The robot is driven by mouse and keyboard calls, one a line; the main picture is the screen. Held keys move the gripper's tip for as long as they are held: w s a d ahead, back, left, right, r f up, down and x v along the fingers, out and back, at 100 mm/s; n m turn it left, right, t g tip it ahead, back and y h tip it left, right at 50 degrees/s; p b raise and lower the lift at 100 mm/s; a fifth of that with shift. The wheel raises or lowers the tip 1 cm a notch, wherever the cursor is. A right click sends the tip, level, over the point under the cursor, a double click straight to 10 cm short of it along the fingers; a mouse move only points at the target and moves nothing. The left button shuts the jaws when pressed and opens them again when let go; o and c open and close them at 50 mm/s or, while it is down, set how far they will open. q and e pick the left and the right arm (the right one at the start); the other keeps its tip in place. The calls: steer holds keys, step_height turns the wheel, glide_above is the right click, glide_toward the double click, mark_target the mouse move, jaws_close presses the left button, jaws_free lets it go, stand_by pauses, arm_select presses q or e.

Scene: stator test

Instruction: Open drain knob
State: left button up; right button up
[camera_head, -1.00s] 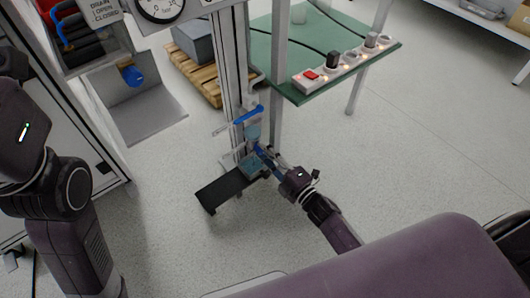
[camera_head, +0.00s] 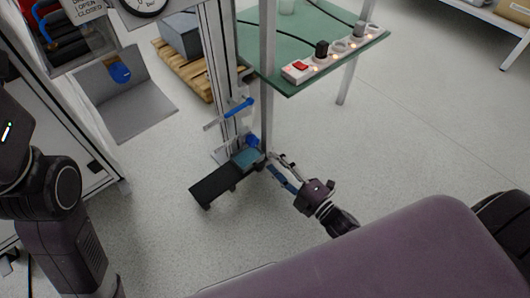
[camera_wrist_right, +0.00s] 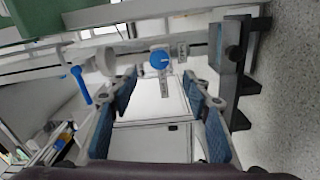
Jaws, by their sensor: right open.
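My right gripper (camera_head: 272,165) is open and empty, just right of the frame's foot. In the right wrist view, a round blue knob (camera_wrist_right: 159,61) shows ahead between its open fingers (camera_wrist_right: 160,80), and a blue lever (camera_wrist_right: 80,85) hangs at left. I cannot tell which one is the drain knob. My left gripper is out of view.
A black ledge (camera_head: 215,185) juts from the frame's foot. A green shelf (camera_head: 290,45) with a power strip (camera_head: 335,52) stands above right. A wooden pallet (camera_head: 195,72) bears a grey box (camera_head: 182,38). Floor at the right is clear.

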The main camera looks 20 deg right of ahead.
steer(key=shift+v, duration=1.55)
